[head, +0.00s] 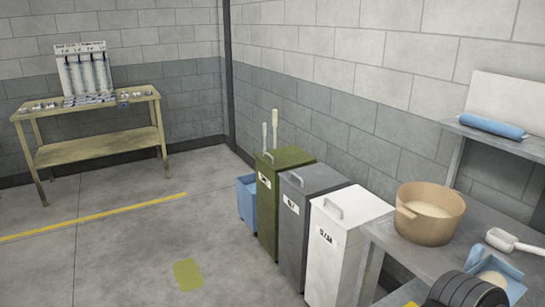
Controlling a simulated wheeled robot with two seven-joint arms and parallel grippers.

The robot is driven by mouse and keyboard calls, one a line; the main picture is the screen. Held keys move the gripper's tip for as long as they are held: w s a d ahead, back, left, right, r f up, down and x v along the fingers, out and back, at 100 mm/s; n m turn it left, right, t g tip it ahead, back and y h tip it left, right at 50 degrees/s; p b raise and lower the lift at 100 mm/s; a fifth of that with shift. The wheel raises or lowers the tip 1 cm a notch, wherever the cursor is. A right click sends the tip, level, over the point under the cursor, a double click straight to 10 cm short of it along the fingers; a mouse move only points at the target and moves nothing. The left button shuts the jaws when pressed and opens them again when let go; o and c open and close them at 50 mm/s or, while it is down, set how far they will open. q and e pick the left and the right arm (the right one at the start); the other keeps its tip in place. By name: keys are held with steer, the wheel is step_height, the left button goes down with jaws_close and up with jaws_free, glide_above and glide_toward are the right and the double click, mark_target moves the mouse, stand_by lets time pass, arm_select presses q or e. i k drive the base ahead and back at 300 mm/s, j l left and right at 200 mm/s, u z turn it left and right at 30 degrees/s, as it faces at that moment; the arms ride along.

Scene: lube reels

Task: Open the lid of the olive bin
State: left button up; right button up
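The olive bin (266,212) stands on the floor near the middle of the head view, against the block wall. Its olive lid (287,157) looks shut, with a pale handle at its front edge and a white label on the front below. Neither of my grippers is in the head view, so I cannot see whether they are open or shut.
A grey bin (292,236) and a white bin (325,257) stand in a row to the right. A workbench (405,262) holds a tan pot (428,222).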

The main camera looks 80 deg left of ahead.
mark_target(288, 156)
steer(key=u, duration=0.4)
steer(key=i+u, duration=0.1)
steer(key=u, duration=0.35)
steer(key=l+u, duration=0.1)
steer(key=u, duration=0.3)
steer(key=i+l+u, duration=0.1)
steer(key=u, duration=0.75)
steer(key=i+l+u, duration=0.15)
steer(key=l+u, duration=0.3)
steer(key=l, duration=0.2)
steer(key=l+u, duration=0.4)
steer(key=l, duration=0.75)
